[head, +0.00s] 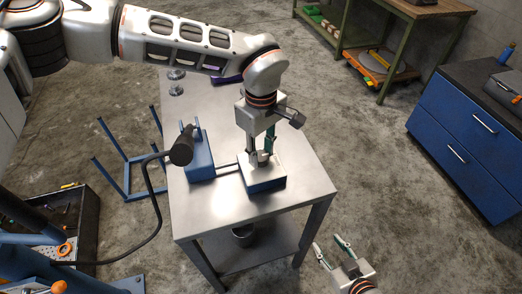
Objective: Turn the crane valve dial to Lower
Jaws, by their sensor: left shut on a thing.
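The crane valve (264,184) is a blue box with a pale top on the steel table. Its grey dial (262,157) stands on the top, partly covered by the fingers. My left gripper (261,151) points straight down over the valve and is shut on the dial. The dial's pointer and the Lower mark are too small to read. My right gripper (332,249) is at the bottom right, in front of the table, with its fingers apart and nothing between them.
A blue unit (199,158) stands left of the valve, joined to it by a bar. A black cylinder (182,147) on a curved dark rod is beside it. The steel table (215,212) is bare in front. A blue drawer cabinet (457,150) is at the right.

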